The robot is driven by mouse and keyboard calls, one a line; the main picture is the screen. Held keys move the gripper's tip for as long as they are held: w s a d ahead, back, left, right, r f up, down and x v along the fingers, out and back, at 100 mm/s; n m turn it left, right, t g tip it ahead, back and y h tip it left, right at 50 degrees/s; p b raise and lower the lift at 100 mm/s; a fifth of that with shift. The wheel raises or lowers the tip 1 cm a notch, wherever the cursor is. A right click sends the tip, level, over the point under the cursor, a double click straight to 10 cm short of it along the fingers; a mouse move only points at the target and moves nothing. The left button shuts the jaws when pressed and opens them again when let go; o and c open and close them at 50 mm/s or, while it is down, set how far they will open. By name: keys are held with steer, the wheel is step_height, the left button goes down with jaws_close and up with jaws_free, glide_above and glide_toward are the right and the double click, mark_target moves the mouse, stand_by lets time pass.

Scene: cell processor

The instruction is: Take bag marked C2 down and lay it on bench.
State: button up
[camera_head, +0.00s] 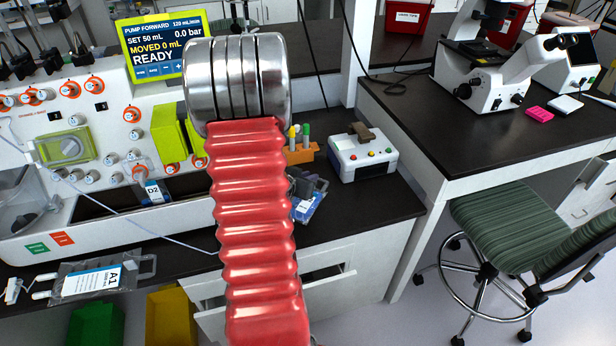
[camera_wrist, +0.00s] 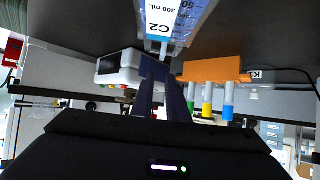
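The bag marked C2 (camera_wrist: 178,18) is clear and blue with a white label. It shows at the top of the wrist view, which is upside down, against the dark bench top (camera_wrist: 100,25). In the head view a blue-edged bag (camera_head: 308,207) is low over or on the bench, partly hidden by my red arm; its label is not readable there. My gripper's dark fingers (camera_wrist: 158,70) point at the bag's narrow port end, and the tips meet or overlap it in the picture. I cannot tell whether they grip it. In the head view the gripper (camera_head: 306,184) is a small dark shape beside the bag.
An orange pen holder (camera_wrist: 215,70) and a white box with buttons (camera_head: 362,155) stand close by the gripper. Bag A1 (camera_head: 90,280) lies at the left front of the bench. Bag D2 (camera_head: 154,190) is at the white machine. An open drawer (camera_head: 330,280) is below the bench edge.

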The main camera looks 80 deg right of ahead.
steer(key=o, duration=0.4)
steer(key=shift+c, duration=0.2)
steer(key=v, duration=1.3)
steer(key=shift+a, duration=0.35)
steer(key=shift+w+r, duration=0.1)
steer(key=shift+r, duration=0.05)
